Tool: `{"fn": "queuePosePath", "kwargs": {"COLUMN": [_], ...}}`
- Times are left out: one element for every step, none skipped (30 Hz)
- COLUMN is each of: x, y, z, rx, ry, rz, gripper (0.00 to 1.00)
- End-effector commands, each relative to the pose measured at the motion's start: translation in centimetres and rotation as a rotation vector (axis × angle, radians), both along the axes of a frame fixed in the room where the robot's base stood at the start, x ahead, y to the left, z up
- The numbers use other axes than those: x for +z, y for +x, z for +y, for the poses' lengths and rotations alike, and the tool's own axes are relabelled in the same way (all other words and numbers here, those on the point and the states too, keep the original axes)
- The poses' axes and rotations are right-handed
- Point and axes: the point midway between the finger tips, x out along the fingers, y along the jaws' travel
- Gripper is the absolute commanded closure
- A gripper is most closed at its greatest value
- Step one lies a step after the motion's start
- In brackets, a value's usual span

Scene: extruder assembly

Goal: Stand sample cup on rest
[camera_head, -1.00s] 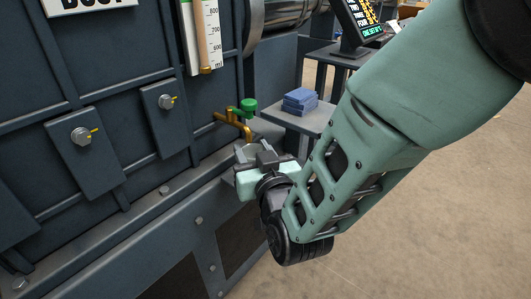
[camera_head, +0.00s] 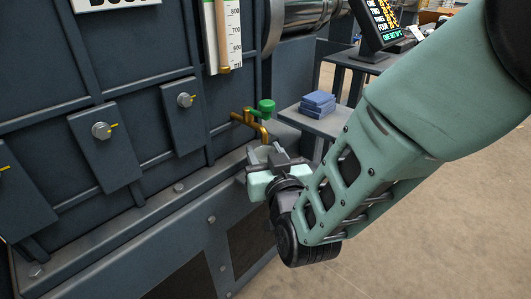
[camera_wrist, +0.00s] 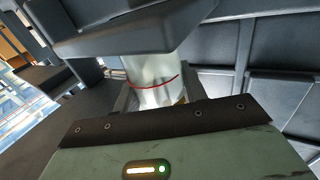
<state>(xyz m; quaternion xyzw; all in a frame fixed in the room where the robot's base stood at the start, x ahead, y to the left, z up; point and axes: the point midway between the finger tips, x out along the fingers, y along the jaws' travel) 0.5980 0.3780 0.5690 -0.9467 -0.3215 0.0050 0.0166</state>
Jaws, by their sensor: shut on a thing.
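My gripper (camera_head: 270,160) is in front of the machine, just below the brass tap (camera_head: 250,121) with the green handle (camera_head: 266,106). In the wrist view, a pale, translucent sample cup (camera_wrist: 155,83) with a red line around it sits between my jaws, and the gripper is shut on it. Dark grey parts cover the cup's top and sides, so its rim is hidden. In the head view, the jaws hide most of the cup. I cannot tell which surface is the rest, or whether the cup touches anything below.
A grey side shelf (camera_head: 318,122) right of the tap carries a stack of blue pads (camera_head: 318,103). The machine wall (camera_head: 65,205) with its ledge lies to the left. A screen (camera_head: 382,22) stands behind. Open floor (camera_head: 440,220) is at the right.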

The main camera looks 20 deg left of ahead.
Motion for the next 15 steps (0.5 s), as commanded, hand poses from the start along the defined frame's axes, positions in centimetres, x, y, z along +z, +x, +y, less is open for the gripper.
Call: {"fn": "queuePosePath", "kwargs": {"x": [0.01, 0.01, 0.01, 0.01, 0.01, 0.01, 0.01, 0.01, 0.01, 0.01, 0.01, 0.01, 0.00, 0.01, 0.02], "y": [0.00, 0.00, -0.01, -0.01, -0.01, -0.01, -0.01, -0.01, -0.01, -0.01, -0.01, -0.01, -0.01, -0.03, -0.11], "z": [0.00, 0.00, -0.01, -0.01, -0.01, -0.01, -0.01, -0.01, -0.01, -0.01, -0.01, -0.01, -0.01, -0.02, -0.07], "rx": [0.000, 0.000, 0.000, 0.000, 0.000, 0.000, 0.000, 0.000, 0.000, 0.000, 0.000, 0.000, 0.000, 0.000, 0.000], "ry": [-0.001, -0.001, -0.001, -0.001, -0.001, -0.001, -0.001, -0.001, -0.001, -0.001, -0.001, -0.001, -0.001, -0.001, -0.001], "rz": [0.001, 0.001, 0.001, 0.001, 0.001, 0.001, 0.001, 0.001, 0.001, 0.001, 0.001, 0.001, 0.001, 0.001, 0.002], "gripper": [0.80, 0.80, 0.80, 0.50, 0.42, 0.33, 0.33, 0.33, 0.33, 0.33, 0.33, 0.33, 0.33, 0.33, 0.33]}}
